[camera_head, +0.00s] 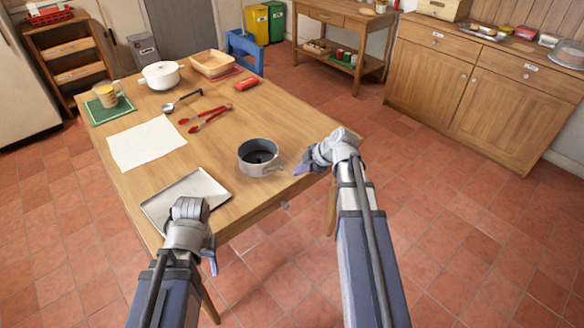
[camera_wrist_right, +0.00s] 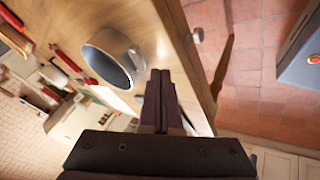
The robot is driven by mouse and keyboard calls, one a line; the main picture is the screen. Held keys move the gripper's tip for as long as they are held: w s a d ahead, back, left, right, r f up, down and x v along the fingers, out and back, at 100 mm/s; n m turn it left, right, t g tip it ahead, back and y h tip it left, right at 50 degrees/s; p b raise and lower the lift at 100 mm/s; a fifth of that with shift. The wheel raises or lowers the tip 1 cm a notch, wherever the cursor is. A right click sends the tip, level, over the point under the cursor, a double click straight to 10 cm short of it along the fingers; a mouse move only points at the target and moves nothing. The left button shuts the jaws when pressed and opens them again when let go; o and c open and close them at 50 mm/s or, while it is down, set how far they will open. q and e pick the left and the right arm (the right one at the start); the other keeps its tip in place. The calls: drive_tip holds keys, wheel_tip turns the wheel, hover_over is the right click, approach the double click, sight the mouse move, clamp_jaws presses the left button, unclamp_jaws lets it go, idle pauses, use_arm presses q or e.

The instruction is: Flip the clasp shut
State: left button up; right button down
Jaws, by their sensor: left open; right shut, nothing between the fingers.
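A round grey springform pan (camera_head: 258,154) with a dark inside stands near the right edge of the wooden table. It also shows in the right wrist view (camera_wrist_right: 108,58), upper left of my fingers. Its clasp (camera_head: 276,168) is a small light metal part on the pan's right side; I cannot tell its exact position. My right gripper (camera_head: 300,170) is shut and empty, just right of the clasp. In the right wrist view its closed fingertips (camera_wrist_right: 160,75) are close to the pan's wall, seemingly apart from it. My left gripper (camera_head: 208,250) is open, near the table's front edge.
A metal tray (camera_head: 178,192) lies close to my left gripper. A white cloth (camera_head: 140,146), red tongs (camera_head: 208,118), a ladle (camera_head: 180,101), a white pot (camera_head: 161,73) and a mug (camera_head: 106,95) are farther back. The table around the pan is clear.

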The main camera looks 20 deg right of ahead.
use_arm(q)
wheel_tip(320, 180, up, 2)
drive_tip(key=shift+r+p, duration=0.15)
drive_tip(key=shift+p, duration=0.5)
use_arm(e)
drive_tip(key=v, duration=0.3)
drive_tip(key=shift+w, duration=0.1)
